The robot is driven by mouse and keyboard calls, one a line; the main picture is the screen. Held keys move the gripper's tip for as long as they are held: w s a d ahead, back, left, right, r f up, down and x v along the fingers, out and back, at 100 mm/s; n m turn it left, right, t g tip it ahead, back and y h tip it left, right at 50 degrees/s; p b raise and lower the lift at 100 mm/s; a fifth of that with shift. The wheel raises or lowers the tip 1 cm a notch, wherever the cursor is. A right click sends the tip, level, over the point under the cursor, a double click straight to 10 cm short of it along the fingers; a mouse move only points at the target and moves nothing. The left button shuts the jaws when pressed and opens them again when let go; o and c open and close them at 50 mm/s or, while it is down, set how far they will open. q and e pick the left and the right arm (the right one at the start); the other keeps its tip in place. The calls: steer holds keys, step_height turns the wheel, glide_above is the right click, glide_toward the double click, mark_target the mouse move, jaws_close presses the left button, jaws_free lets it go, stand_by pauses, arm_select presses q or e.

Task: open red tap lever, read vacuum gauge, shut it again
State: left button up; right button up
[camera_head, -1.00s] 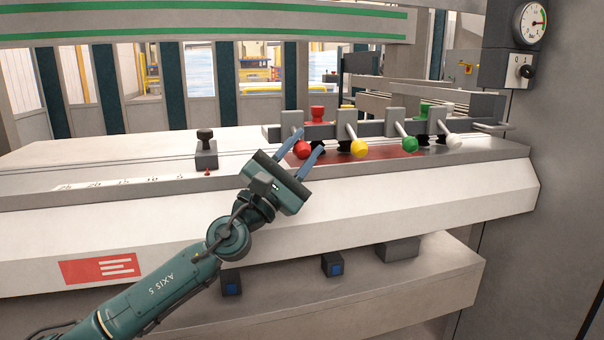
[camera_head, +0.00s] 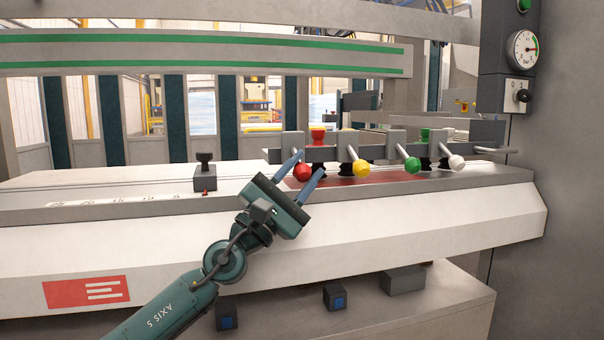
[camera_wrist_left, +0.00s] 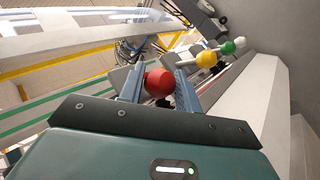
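The red tap lever ends in a red ball knob (camera_head: 303,172) at the left end of a row of levers. Its arm slopes down toward me, much like the others. My left gripper (camera_head: 309,165) is open, with one finger on each side of the red knob. In the left wrist view the red knob (camera_wrist_left: 159,82) sits between the spread fingers; I cannot tell whether either touches it. My right gripper is out of view.
Yellow (camera_head: 361,168), green (camera_head: 412,165) and white (camera_head: 456,162) lever knobs stand close to the right of the red one. A black-handled clamp block (camera_head: 205,172) is on the table to the left. A knob switch (camera_head: 523,96) is under the gauge.

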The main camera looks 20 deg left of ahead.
arm_select(q)
steer(key=o, duration=0.3)
steer(key=shift+o, duration=0.2)
steer(key=b+v, duration=0.4)
steer(key=v, duration=0.9)
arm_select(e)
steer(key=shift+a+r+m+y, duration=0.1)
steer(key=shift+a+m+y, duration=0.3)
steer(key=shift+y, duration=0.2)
